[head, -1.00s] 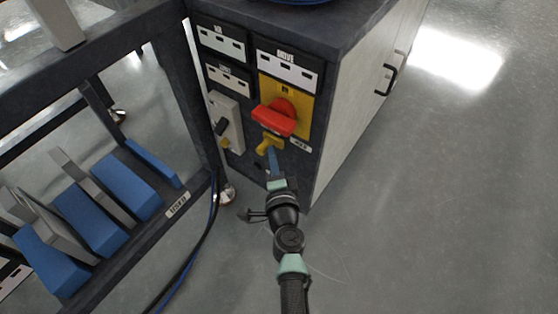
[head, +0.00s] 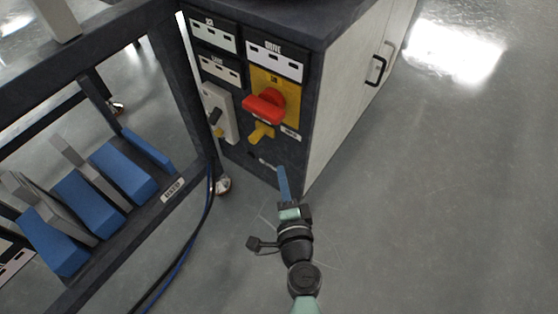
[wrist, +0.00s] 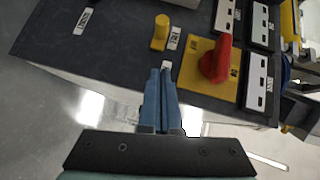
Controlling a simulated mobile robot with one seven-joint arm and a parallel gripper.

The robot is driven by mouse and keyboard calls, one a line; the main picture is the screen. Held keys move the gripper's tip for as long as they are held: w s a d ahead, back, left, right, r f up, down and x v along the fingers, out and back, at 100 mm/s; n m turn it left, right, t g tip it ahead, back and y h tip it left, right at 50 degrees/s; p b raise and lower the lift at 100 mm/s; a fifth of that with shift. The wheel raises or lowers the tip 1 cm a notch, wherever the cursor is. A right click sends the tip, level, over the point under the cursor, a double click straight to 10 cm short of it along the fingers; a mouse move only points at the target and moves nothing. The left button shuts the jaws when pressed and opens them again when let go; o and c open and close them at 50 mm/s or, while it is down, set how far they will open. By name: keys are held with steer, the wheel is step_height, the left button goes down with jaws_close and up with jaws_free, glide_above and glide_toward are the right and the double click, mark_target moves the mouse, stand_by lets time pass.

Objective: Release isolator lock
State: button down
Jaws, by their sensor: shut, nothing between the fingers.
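The isolator has a red rotary handle (head: 264,106) on a yellow plate (head: 288,90) on the dark cabinet front. The yellow lock tab (head: 261,132) sticks out just below that plate. In the wrist view the lock tab (wrist: 160,34) stands beside a small white label (wrist: 173,38), with the red handle (wrist: 215,63) to its right. My gripper (head: 282,169) is below and to the right of the lock tab, apart from it. In the wrist view its blue fingers (wrist: 161,70) are together and empty. The lock's mounting is too small to make out.
A grey switch with a black lever (head: 219,112) is left of the isolator. A dark rack (head: 150,205) with blue blocks stands at the left, and cables (head: 203,225) hang beside it. The floor (head: 430,210) at the right is clear.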

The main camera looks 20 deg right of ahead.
steer(key=shift+s+r, duration=0.1)
steer(key=shift+s, duration=0.75)
